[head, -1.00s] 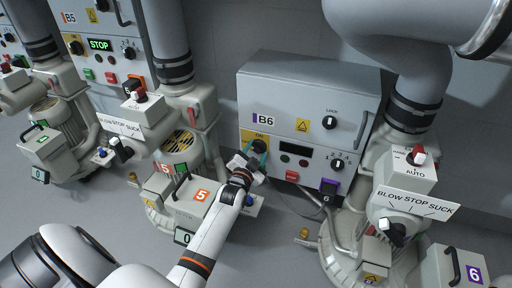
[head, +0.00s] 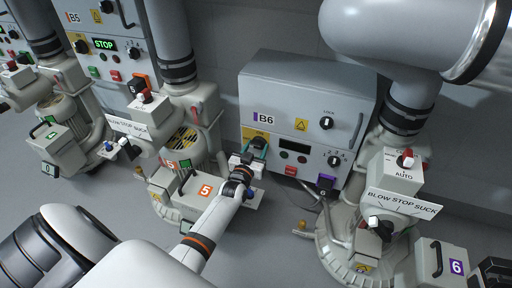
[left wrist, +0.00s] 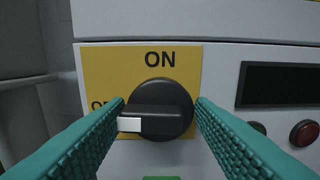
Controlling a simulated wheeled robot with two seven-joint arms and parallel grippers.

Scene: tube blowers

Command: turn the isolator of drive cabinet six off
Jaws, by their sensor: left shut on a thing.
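Drive cabinet six (head: 300,90) is the grey box marked B6. Its isolator (head: 258,142) is a dark rotary knob on a yellow plate at the cabinet's lower left. In the left wrist view the knob (left wrist: 158,108) has its handle lying level, the white tip pointing left at the partly hidden OFF word; ON is printed above. My left gripper (head: 256,151) is at the isolator. Its teal fingers (left wrist: 158,115) are shut on the knob, one on each side. My right gripper is not in view.
The cabinet's dark display (head: 295,146), red stop button (head: 290,170) and lock knob (head: 326,123) are right of the isolator. Blower 6 (head: 400,180) stands at the right. Bare floor (head: 265,255) lies between them.

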